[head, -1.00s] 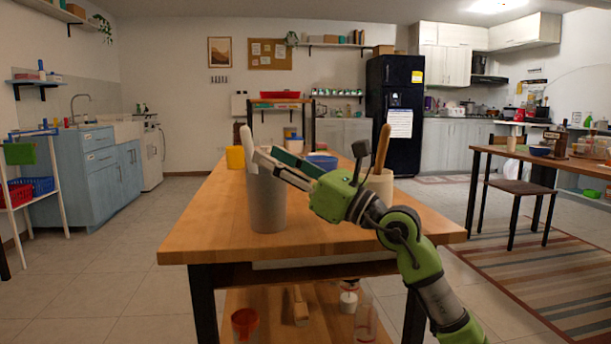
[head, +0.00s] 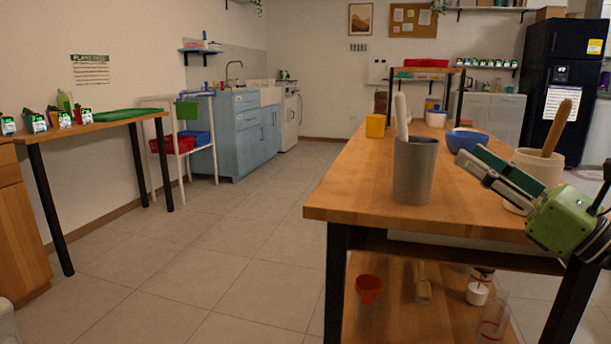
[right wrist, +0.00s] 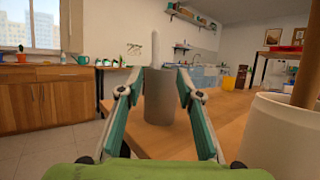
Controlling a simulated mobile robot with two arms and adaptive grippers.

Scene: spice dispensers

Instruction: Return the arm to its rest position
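My right gripper (head: 473,166) is at the right of the head view, over the near side of the wooden table (head: 440,208). In the right wrist view, its two green-padded fingers (right wrist: 160,74) are spread with nothing between them. A grey cylindrical container (head: 414,172) with a white-handled utensil (head: 401,115) stands on the table, left of the gripper and apart from it. The container (right wrist: 159,100) shows beyond the fingers in the wrist view. My left gripper is in neither view.
A cream crock (head: 538,168) with a wooden handle (head: 557,128) stands close behind the gripper. A blue bowl (head: 466,140) and yellow cup (head: 375,126) are on the table. The lower shelf (head: 400,305) holds a red funnel-like item (head: 368,288). Floor (head: 210,250) at left is clear.

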